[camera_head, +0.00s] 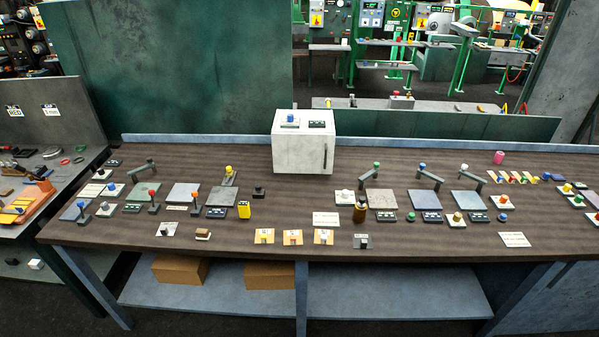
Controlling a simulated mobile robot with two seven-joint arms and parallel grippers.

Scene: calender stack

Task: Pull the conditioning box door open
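The conditioning box is most likely the white box (290,153) standing at the back middle of the long brown table. Its front door looks shut, with a dark vertical handle (325,156) near the right edge of the front. A blue knob (291,118) and a small dark panel (317,125) sit on its top. Neither of my grippers shows in the head view.
The brown table (250,217) carries levers, knobs and grey plates left and right of the box. A small black block (259,192) lies in front of its left side, and a brown bottle (360,210) stands in front to the right. The tabletop directly before the box is mostly clear.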

